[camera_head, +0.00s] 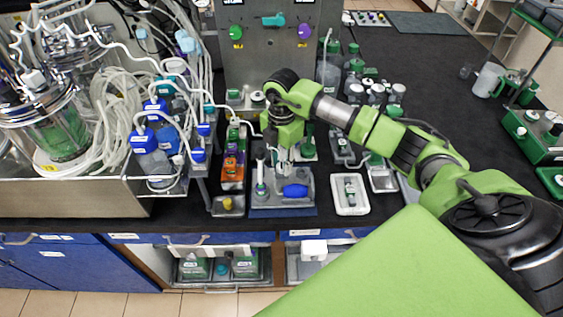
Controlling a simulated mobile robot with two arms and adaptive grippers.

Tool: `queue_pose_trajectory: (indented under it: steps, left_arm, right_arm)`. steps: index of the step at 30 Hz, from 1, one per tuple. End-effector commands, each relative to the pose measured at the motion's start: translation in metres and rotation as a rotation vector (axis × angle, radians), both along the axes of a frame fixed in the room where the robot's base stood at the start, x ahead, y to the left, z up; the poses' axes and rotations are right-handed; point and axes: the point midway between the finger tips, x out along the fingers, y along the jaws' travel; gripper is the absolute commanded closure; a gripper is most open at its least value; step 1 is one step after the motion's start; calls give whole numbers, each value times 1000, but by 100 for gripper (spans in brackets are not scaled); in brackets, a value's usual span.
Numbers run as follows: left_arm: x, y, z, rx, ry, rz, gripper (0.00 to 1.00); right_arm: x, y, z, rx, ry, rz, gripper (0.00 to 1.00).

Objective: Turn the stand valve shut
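A small grey stand (268,200) on a blue base sits near the front edge of the black bench, in the middle of the view. A blue valve handle (295,190) lies crosswise on its right side. My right gripper (283,168) points down just above and behind the stand, slightly left of the blue handle. Its fingers are small and partly lost against the stand, so I cannot tell whether they are open or touch anything. My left gripper is not in view.
A white tray (350,208) stands right of the stand, and an orange rack (233,165) left of it. A bioreactor vessel (62,135) with tubing fills the left. Behind stands a metal panel (255,60) with green, teal and purple knobs. Bottles crowd behind my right arm.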

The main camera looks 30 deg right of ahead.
Motion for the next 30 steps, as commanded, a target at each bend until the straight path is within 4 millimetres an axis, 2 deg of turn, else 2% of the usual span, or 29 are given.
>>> queue_pose_trajectory:
  steps: [10,14,17,27,30]
  left_arm:
    - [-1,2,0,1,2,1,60]
    - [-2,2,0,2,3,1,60]
    - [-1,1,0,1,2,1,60]
    - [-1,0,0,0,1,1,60]
    - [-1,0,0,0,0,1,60]
  right_arm:
    - [-1,0,0,2,1,2,62]
    - [0,0,7,2,0,2,62]
    - [0,0,22,1,-2,1,62]
    - [1,0,92,0,-2,0,62]
    - [0,0,107,0,-2,1,62]
